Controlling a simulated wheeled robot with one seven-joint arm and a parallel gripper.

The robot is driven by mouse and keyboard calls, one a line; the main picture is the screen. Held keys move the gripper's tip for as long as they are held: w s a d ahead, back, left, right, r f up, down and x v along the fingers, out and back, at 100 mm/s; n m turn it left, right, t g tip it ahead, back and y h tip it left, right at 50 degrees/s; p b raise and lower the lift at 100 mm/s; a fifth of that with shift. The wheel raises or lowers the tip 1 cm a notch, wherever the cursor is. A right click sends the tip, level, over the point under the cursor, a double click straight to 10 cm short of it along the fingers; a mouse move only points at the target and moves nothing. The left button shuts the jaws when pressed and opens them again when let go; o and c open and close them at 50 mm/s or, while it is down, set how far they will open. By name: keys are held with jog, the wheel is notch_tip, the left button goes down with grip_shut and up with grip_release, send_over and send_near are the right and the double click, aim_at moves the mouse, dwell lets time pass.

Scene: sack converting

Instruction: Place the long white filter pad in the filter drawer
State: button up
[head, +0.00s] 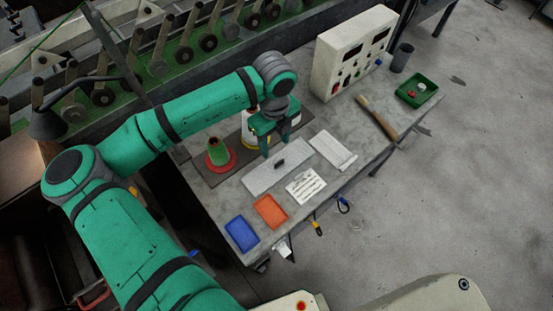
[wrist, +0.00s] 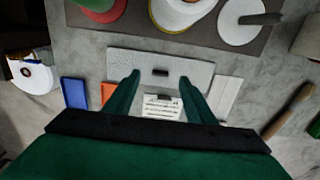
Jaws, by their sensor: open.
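A long, pale, speckled panel (head: 262,180) with a small dark block on top lies flat on the grey table; it looks like the long white filter pad. It also shows in the wrist view (wrist: 190,76). My gripper (head: 275,149) is open and empty above this panel. In the wrist view its fingertips (wrist: 159,78) stand either side of the dark block, apart from it; the remaining height is hard to judge. I cannot make out a filter drawer for certain in either view.
A white folded-looking piece (head: 333,151) and a printed card (head: 306,187) lie close by. Blue (head: 242,233) and orange (head: 270,211) trays sit at the near edge. A green cone on a red base (head: 220,156), a brush (head: 378,118) and a control box (head: 352,55) also stand around.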

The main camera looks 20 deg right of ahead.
aim_at(279, 162)
jog(key=f, duration=0.1)
jog(key=s+f, duration=0.1)
jog(key=f, duration=0.1)
jog(key=shift+s+d+f, duration=0.1)
jog(key=shift+s+d, duration=0.05)
jog(key=shift+d, duration=0.1)
jog(key=shift+s+d+f, duration=0.1)
jog(key=shift+f, duration=1.15)
jog(key=shift+d+f, duration=0.1)
jog(key=shift+f, duration=1.15)
jog(key=c, duration=1.2)
jog(key=shift+r, duration=0.15)
